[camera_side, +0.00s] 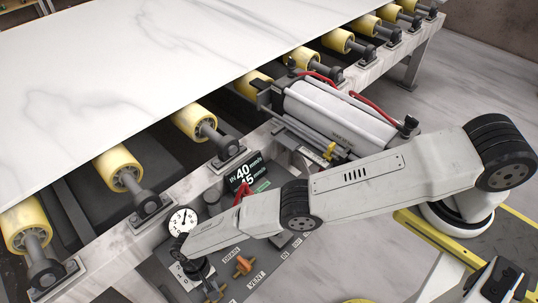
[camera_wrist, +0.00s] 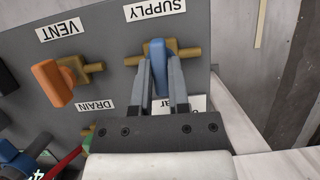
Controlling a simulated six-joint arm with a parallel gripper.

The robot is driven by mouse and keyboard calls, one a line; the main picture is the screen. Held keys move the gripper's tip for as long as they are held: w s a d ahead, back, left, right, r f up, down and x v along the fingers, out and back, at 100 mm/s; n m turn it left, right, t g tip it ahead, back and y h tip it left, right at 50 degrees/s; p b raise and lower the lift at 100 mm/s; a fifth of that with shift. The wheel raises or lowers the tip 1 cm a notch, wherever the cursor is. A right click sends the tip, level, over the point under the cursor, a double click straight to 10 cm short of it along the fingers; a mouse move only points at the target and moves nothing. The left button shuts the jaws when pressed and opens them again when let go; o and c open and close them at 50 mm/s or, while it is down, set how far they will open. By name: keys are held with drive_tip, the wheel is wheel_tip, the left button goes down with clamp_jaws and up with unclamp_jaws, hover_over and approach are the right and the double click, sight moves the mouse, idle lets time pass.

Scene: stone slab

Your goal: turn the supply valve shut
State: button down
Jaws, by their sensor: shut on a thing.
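The supply valve's blue handle (camera_wrist: 158,55) stands in the wrist view below the upside-down SUPPLY label (camera_wrist: 155,9). Its brass body (camera_wrist: 188,53) runs left to right, and the handle lies crosswise over it. My gripper (camera_wrist: 160,78) is shut on the blue handle, with a finger on each side. The handle's lower part is partly covered by the fingers. In the side view, my gripper (camera_side: 206,280) reaches down to the grey panel at the lower left. Brass of the supply valve (camera_side: 213,292) shows there, but its handle is hard to make out.
The orange-handled vent valve (camera_wrist: 57,82) sits close left in the wrist view; it also shows in the side view (camera_side: 243,265). A DRAIN label (camera_wrist: 95,106) is below it. A round gauge (camera_side: 183,220) and display (camera_side: 245,172) stand near my arm. The stone slab (camera_side: 150,70) lies on yellow rollers behind.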

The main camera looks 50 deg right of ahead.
drive_tip(key=shift+s+n, duration=0.1)
drive_tip(key=shift+n, duration=0.3)
idle(0.5)
drive_tip(key=c, duration=0.6)
unclamp_jaws()
drive_tip(key=shift+w+r, duration=0.2)
drive_tip(key=shift+r, duration=0.05)
drive_tip(key=shift+w+r, duration=0.15)
drive_tip(key=shift+r, duration=0.1)
drive_tip(key=v, duration=0.6)
drive_tip(key=shift+r, duration=0.35)
drive_tip(key=shift+w, duration=0.1)
drive_tip(key=shift+r, duration=0.1)
